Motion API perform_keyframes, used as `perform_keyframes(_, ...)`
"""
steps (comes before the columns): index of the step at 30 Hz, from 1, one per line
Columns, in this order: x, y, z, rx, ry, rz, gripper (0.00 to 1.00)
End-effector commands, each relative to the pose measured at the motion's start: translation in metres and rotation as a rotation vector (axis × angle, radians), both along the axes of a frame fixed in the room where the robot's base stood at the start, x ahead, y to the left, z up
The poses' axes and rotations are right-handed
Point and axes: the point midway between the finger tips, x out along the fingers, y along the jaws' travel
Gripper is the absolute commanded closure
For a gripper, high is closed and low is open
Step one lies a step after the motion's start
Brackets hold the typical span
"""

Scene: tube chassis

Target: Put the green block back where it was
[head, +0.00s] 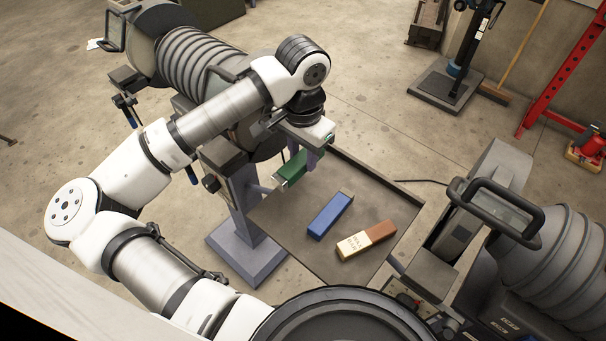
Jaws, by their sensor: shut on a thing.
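In the head view the green block (290,171) is at my gripper (309,156), over the back left part of a dark tray (355,192). My gripper is shut on the green block, near one end of it. The block looks tilted and seems to be held above the tray, but the gap under it is hard to tell. A blue block (330,215) lies on the tray, in front and to the right of the green one. My wrist and fingers hide part of the green block's upper end.
A brown and cream block (366,240) lies right of the blue one on the tray. Ribbed machinery (559,262) with a handle stands at the right, and a ribbed cylinder (197,60) stands behind my arm. The tray's back right part is bare.

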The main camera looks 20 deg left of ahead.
Motion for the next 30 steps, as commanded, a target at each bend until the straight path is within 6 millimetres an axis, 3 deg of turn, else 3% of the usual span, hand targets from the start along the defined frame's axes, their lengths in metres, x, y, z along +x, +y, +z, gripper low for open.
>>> perform_keyframes(6, 0.0, -0.001, -0.04, -0.003, 0.0, -0.001, 0.92)
perform_keyframes(18, 0.0, 0.0, -0.083, -0.002, 0.0, 0.0, 0.92)
perform_keyframes(30, 0.0, 0.0, -0.09, 0.002, -0.002, -0.001, 0.92)
